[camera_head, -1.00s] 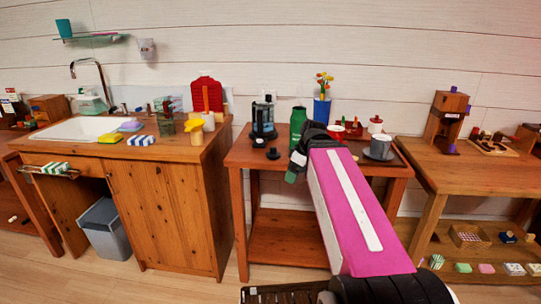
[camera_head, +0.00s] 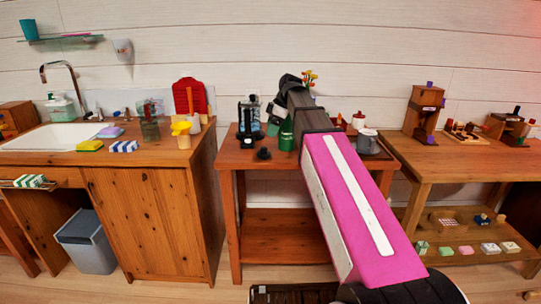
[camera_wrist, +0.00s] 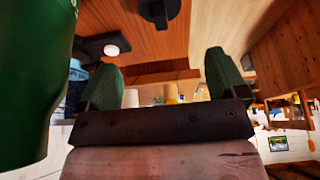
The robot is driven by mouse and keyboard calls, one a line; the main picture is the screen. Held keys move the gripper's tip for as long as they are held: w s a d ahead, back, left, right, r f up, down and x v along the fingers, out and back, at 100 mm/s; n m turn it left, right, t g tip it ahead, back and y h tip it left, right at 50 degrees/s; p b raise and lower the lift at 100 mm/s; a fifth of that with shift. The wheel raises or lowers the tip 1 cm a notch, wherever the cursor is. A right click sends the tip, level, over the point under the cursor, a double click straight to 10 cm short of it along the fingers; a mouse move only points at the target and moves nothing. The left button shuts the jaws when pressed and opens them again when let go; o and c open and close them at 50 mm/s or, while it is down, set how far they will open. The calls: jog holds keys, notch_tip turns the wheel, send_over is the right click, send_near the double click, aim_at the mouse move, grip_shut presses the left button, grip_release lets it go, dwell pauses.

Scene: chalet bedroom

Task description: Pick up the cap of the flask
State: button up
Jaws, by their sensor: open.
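The green flask (camera_head: 287,138) stands on the middle table, partly hidden by my arm; in the wrist view its dark green side (camera_wrist: 22,75) fills the left edge, very close. A small black piece that looks like the cap (camera_head: 263,153) lies on the table's front left; a black piece (camera_wrist: 158,12) at the top of the wrist view appears to be the same one.
A black coffee press (camera_head: 249,118) stands behind the black pieces, left of the flask. A grey mug (camera_head: 367,141) sits on the table's right side. Flowers (camera_head: 308,78) show behind my arm. The front left tabletop is fairly clear.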

aim_at(264, 153)
jog(key=x, duration=1)
jog(key=shift+s+d+f, duration=0.15)
jog(key=shift+f, duration=0.25)
jog(key=c, duration=0.9)
